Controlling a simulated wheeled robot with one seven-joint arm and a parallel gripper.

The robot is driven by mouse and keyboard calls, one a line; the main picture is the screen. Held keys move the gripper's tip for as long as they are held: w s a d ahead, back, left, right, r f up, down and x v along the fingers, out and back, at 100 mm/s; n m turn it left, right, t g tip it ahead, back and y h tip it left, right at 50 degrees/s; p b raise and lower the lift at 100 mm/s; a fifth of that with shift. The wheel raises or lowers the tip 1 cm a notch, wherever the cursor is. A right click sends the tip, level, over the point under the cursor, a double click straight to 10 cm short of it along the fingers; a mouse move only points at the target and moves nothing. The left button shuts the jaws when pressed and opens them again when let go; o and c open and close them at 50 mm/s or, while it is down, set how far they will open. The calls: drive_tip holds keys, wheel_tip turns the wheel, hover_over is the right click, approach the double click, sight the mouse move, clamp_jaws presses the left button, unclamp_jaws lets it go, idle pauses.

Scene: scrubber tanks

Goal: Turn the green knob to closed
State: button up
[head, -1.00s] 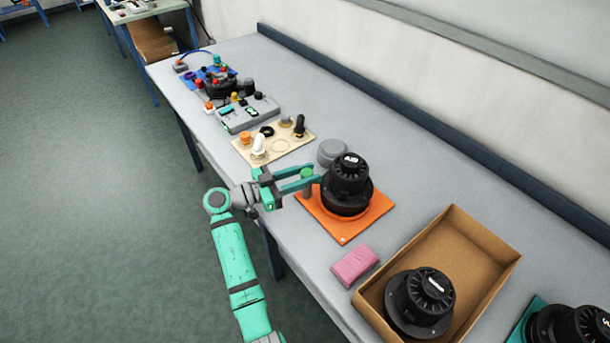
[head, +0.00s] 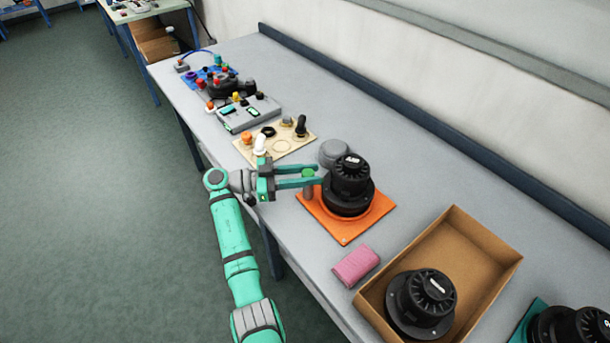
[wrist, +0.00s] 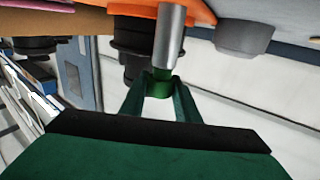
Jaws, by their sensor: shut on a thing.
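The green knob (head: 308,173) sits on top of a grey post beside the black-capped tank (head: 348,187) on the orange plate (head: 343,238). My gripper (head: 312,176) reaches in from the left and is shut on the knob, one finger on each side. In the wrist view the green knob (wrist: 161,76) shows between the two green fingertips, below the grey cylinder (wrist: 170,40) in that tilted picture. The tank shows dark behind it. The knob's marking and exact angle cannot be read.
A pink block (head: 356,265) and a cardboard box (head: 490,262) holding another black tank (head: 420,300) lie at the front right. A grey round lid (head: 333,152) is behind the knob. A beige board (head: 290,150) with small parts lies to the left.

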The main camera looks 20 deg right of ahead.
drive_tip(key=o, duration=1)
drive_tip(key=shift+s+d+f, duration=0.15)
drive_tip(key=shift+s+d, duration=0.15)
drive_tip(key=shift+o, duration=0.2)
drive_tip(key=shift+a, duration=0.1)
drive_tip(key=shift+w+a, duration=0.15)
drive_tip(key=shift+a, duration=0.1)
drive_tip(key=w+a, duration=0.2)
drive_tip(key=a, duration=0.8)
drive_tip(key=shift+a, duration=0.1)
